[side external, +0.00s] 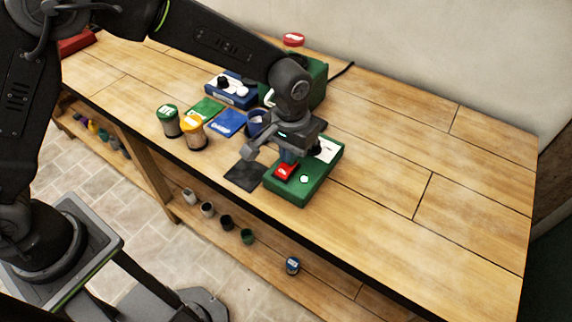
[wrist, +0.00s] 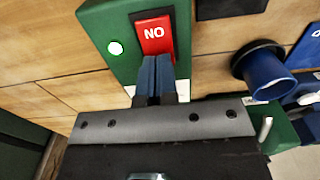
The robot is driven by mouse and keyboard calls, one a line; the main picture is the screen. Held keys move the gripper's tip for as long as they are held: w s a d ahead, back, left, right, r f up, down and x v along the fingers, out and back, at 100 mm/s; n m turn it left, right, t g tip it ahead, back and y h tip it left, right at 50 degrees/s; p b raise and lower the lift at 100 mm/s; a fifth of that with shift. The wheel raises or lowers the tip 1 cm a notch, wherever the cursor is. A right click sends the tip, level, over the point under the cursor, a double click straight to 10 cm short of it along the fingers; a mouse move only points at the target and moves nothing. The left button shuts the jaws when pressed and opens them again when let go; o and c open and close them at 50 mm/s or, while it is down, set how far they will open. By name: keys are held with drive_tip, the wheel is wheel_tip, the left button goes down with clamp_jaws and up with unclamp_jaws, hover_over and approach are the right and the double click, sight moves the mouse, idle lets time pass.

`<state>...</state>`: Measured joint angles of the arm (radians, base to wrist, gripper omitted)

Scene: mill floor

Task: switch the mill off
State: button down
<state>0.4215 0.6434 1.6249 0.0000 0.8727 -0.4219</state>
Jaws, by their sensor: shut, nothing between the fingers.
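A green control box (side external: 300,192) lies on the bench near its front edge. It carries a red switch (side external: 286,171) and a round pale lamp (side external: 304,179) that looks lit. In the wrist view the red switch (wrist: 153,37) shows white letters reading "NO" from this side, and the lamp (wrist: 115,47) glows greenish white. My gripper (side external: 288,157) is shut and empty, pointing down at the switch. In the wrist view its fingertips (wrist: 156,62) overlap the switch's near end; I cannot tell whether they touch. The green mill body (side external: 317,88) stands behind, partly hidden by my arm.
A blue cup (side external: 256,118) stands left of the box. A dark mat (side external: 245,176) lies beside the box. The right bench is clear.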

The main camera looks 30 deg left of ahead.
drive_tip(key=shift+f, duration=0.45)
drive_tip(key=shift+r, duration=3.55)
drive_tip(key=shift+a+r, duration=0.25)
drive_tip(key=shift+r, duration=0.1)
drive_tip(key=s+a+r+t, duration=0.3)
drive_tip(key=s+a+r, duration=0.6)
drive_tip(key=a+r, duration=0.3)
drive_tip(key=s+a+t, duration=0.2)
drive_tip(key=s+a, duration=0.4)
drive_tip(key=s, duration=0.6)
drive_tip(key=shift+a+t, duration=0.3)
